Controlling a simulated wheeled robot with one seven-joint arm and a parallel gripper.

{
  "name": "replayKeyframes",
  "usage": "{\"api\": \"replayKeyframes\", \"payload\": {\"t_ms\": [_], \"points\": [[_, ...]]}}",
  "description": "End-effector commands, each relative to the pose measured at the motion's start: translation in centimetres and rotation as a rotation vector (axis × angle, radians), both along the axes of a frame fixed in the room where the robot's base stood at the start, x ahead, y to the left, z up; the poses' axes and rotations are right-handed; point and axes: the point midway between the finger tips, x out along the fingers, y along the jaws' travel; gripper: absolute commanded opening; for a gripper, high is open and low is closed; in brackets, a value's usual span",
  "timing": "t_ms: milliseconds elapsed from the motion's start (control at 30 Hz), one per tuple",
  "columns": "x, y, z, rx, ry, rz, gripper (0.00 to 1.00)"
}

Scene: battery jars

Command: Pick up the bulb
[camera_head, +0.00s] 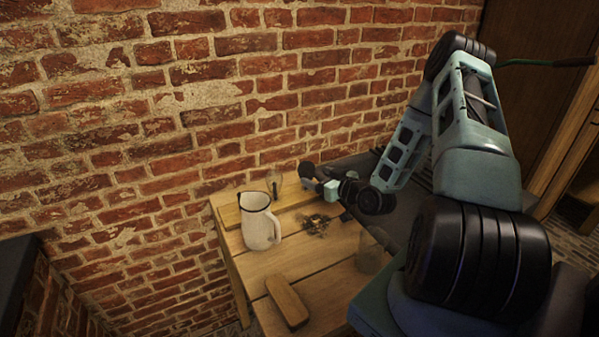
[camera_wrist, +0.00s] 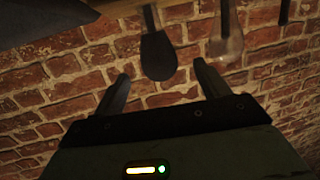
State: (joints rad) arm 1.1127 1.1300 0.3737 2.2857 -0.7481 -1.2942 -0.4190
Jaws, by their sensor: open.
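The clear glass bulb (camera_wrist: 226,42) shows in the upper right of the wrist view, just right of my right-hand finger and outside the jaws. A dark, paddle-shaped thing (camera_wrist: 158,54) shows between and beyond the fingertips. My gripper (camera_wrist: 163,78) is open, with nothing held between its fingers. In the head view my gripper (camera_head: 309,178) is over the back of the wooden table (camera_head: 262,266), pointing left. A faint clear shape shows to its left near the wall there; I cannot tell for sure that it is the bulb.
A white pitcher with a dark rim (camera_head: 261,228) stands left of my gripper. A small dark heap (camera_head: 317,224) lies in the middle of the table. A wooden block (camera_head: 287,302) lies at the front, and a clear glass (camera_head: 371,258) stands at the right. A brick wall (camera_head: 170,130) is close behind.

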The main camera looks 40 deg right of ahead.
Motion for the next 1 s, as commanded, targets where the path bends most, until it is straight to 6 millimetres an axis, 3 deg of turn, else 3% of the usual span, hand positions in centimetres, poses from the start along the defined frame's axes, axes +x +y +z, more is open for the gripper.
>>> {"api": "replayKeyframes", "payload": {"t_ms": [100,367,667,967,1000], "points": [[1.9,-0.1,-0.2,0.001,0.001,0.0,0.74],[3.7,-0.2,-0.7,0.001,0.002,-0.001,0.74],[7.6,-0.5,-1.7,0.001,0.001,0.0,0.74],[8.2,-0.5,-2.0,0.001,0.003,0.0,0.74],[8.2,-0.5,-2.0,0.001,0.003,0.0,0.69]]}}
